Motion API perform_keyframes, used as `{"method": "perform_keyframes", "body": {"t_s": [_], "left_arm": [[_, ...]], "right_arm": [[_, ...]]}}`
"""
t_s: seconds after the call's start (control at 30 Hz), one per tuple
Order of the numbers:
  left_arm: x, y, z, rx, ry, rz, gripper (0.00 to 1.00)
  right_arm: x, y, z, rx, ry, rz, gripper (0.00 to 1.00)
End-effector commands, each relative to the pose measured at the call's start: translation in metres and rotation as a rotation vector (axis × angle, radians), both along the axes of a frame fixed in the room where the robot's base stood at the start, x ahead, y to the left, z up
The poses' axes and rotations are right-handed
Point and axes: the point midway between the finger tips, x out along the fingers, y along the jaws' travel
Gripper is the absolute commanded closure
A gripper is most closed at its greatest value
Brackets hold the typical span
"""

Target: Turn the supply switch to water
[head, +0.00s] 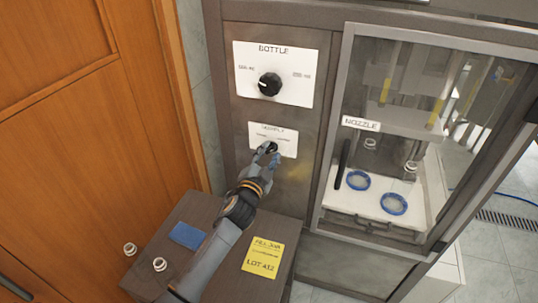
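The supply panel (288,148) is a small white plate on the brown metal machine front. Its title and two side labels are too small to read surely. My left gripper (267,149) is at the lower middle of this plate, with dark fingertips at or very near its surface. The gripper covers the place of the switch, so the switch and its setting are hidden. I cannot tell whether the fingers are open or shut, or whether they touch the switch. My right gripper is not in view.
Above is a white BOTTLE panel (301,57) with a black knob (269,84). A glazed NOZZLE cabinet (336,134) stands right. Below, a brown stand (222,213) bears a blue pad (187,235) and yellow card (263,258). A wooden door borders the left.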

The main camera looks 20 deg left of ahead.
Motion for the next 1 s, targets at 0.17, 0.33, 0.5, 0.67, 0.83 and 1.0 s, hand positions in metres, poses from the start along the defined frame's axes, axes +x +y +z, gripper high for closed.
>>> {"method": "perform_keyframes", "body": {"t_s": [0.17,0.33,0.5,0.67,0.83,1.0], "left_arm": [[0.0,0.0,0.0,-0.001,0.0,0.0,0.65],[-0.011,0.0,-0.001,-0.002,0.001,0.0,0.65],[-0.042,0.001,-0.002,-0.001,0.002,-0.001,0.65],[-0.077,0.002,-0.002,-0.002,0.003,-0.001,0.65],[-0.105,0.004,-0.002,-0.001,0.003,0.0,0.65],[-0.118,0.004,0.0,-0.001,0.0,0.0,0.65]], "right_arm": [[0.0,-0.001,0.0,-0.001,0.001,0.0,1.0],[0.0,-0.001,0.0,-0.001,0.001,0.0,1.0],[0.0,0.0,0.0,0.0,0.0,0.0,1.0],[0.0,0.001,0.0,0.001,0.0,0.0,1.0],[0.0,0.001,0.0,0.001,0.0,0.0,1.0],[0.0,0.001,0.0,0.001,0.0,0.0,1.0]]}}
